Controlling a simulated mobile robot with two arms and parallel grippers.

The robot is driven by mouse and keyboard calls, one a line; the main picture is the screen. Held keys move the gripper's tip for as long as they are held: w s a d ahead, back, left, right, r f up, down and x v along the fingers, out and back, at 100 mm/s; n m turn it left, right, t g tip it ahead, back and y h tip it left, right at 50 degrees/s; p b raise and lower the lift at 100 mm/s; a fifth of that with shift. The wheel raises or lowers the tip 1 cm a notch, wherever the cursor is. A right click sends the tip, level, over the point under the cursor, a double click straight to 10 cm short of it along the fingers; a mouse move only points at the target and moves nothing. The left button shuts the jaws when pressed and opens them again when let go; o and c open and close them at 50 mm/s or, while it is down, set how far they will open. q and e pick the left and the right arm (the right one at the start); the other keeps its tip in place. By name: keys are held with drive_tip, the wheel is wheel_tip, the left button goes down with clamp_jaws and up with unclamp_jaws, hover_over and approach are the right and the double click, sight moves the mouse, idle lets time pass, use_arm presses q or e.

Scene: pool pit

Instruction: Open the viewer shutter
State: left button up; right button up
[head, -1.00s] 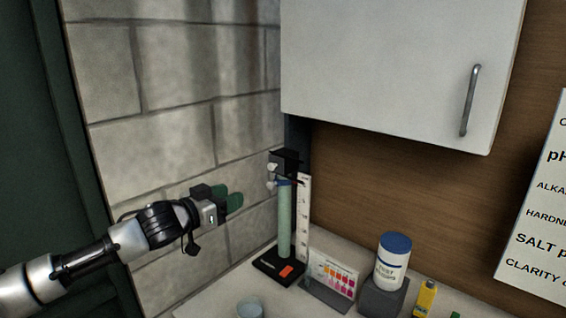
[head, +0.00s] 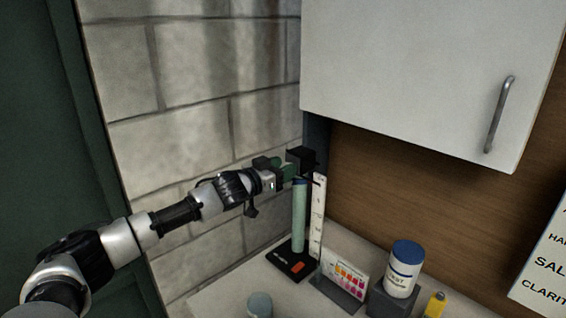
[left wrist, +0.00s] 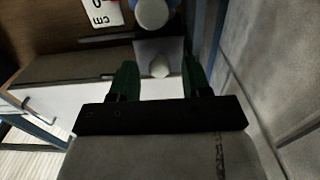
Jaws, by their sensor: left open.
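The viewer is a black box (head: 301,157) at the top of a stand with a pale green tube (head: 299,215) and a white ruler (head: 318,215) beside it. My left gripper (head: 287,171) is at the viewer's left side, its green fingers partly overlapping the viewer's front. In the left wrist view my left gripper (left wrist: 160,82) is open, with a small pale round knob (left wrist: 160,67) between the fingertips. A larger pale knob (left wrist: 152,13) is beyond it. I cannot tell whether the fingers touch the small knob. I cannot make out the shutter itself. My right gripper is not in view.
A white cabinet (head: 420,75) hangs above and right of the viewer. On the counter are a colour chart (head: 345,276), a blue-lidded tub (head: 403,268), a yellow bottle (head: 435,305) and a small cup (head: 259,305). A block wall (head: 190,120) is behind my arm.

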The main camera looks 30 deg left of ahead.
use_arm(q)
drive_tip(key=shift+w, duration=0.1)
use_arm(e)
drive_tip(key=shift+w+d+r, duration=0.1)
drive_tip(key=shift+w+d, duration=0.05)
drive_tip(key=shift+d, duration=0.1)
use_arm(q)
clamp_jaws()
drive_tip(key=d, duration=0.1)
drive_tip(key=s+d, duration=0.1)
drive_tip(key=d, duration=0.1)
drive_tip(key=d+b, duration=0.1)
drive_tip(key=d, duration=0.1)
drive_tip(key=shift+s+d, duration=0.15)
drive_tip(key=shift+s, duration=0.2)
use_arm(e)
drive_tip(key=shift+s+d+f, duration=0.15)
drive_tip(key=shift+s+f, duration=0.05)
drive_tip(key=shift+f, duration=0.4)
use_arm(q)
unclamp_jaws()
